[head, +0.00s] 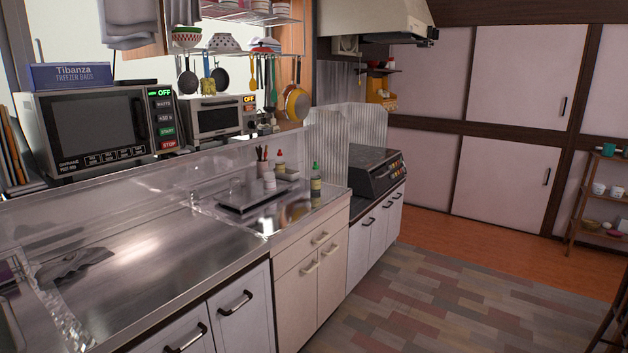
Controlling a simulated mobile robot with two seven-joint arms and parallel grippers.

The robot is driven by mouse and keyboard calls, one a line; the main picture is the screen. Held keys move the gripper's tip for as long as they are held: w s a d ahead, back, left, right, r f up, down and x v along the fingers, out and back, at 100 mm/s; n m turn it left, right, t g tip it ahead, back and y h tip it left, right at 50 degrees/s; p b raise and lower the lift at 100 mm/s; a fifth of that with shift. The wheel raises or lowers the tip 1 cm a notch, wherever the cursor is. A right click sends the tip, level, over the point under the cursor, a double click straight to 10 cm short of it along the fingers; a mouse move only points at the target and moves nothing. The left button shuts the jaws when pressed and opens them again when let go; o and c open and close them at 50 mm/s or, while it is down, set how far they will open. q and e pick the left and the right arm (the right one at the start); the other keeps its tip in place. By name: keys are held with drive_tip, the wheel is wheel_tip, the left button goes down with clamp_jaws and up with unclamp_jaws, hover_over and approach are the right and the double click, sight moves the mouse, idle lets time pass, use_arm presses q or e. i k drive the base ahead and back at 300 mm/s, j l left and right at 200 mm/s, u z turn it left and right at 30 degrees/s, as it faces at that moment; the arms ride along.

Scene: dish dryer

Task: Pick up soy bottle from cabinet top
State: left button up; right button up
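Two small bottles stand on the steel cabinet top (258,216) in the middle of the head view. One bottle (316,185) has a green cap, a pale label and a yellowish body, and stands near the right front corner. The other, a red-capped bottle (281,167), stands farther back by a tray. I cannot tell from the labels which is the soy bottle. Neither of my grippers is in view.
A flat tray (240,196), a small white jar (269,182) and a dark utensil holder (262,168) sit beside the bottles. A black stove (376,172) with a ribbed guard stands to the right. The floor (440,305) in front of the cabinets is clear.

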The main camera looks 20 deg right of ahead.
sight(315, 175)
drive_tip(key=i+l, duration=0.5)
drive_tip(key=i, duration=0.2)
drive_tip(key=i+l+u, duration=0.15)
drive_tip(key=i+l, duration=0.4)
drive_tip(key=i, duration=0.15)
